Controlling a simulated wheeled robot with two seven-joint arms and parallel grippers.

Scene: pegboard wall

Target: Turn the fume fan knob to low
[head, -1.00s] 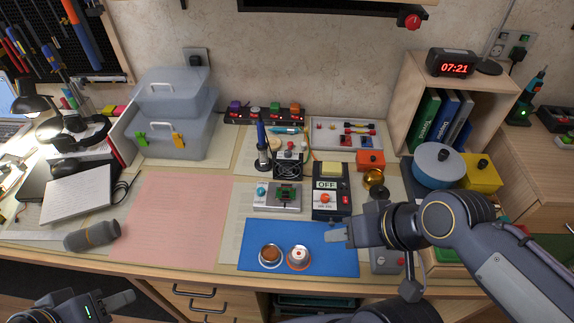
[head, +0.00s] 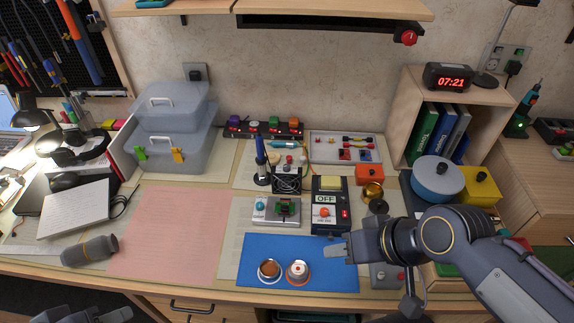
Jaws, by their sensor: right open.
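No readable label names the fume fan knob. A red knob (head: 408,37) with a white mark sits at the right end of the dark bar under the upper shelf. An orange knob (head: 324,212) sits on the dark box (head: 331,226) whose display reads OFF. I cannot tell from the picture which knob is the fan's. My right gripper (head: 332,250) is open and empty, above the right part of the blue mat and in front of the dark box, touching no knob. My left gripper (head: 118,315) shows only partly at the bottom left edge; its jaw state is unclear.
A small black fan unit (head: 287,183) stands behind a grey box (head: 277,212). A wooden cubby (head: 407,120) and blue pot (head: 437,180) stand right. The pink mat (head: 168,230) is clear.

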